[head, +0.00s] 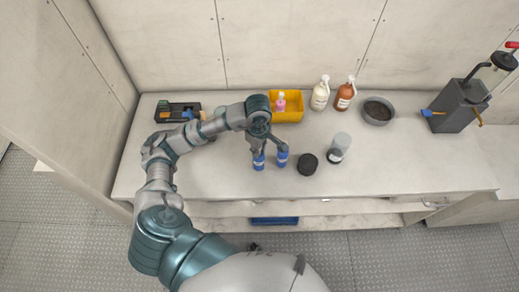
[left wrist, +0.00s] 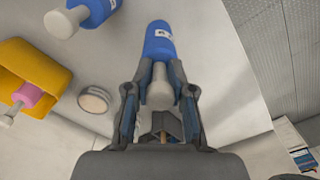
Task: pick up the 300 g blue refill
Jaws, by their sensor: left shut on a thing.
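Two blue bottles with pale caps stand close together on the bench. My left gripper (head: 262,148) points down over the left one (head: 259,163). In the left wrist view, the fingers (left wrist: 160,85) are shut around the top of this blue refill (left wrist: 158,42), with its pale cap between them. The second blue bottle (head: 282,159) stands just to its right, apart from it; it also shows at the upper left of the left wrist view (left wrist: 92,12). Their labels are too small to read. My right gripper is out of view.
A yellow bin (head: 290,116) with a pink bottle (head: 281,103) stands behind. White (head: 320,95) and brown (head: 345,96) bottles, a grey bowl (head: 378,111), a black disc (head: 308,164) and a clear jar (head: 341,143) stand right. The bench's left front is clear.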

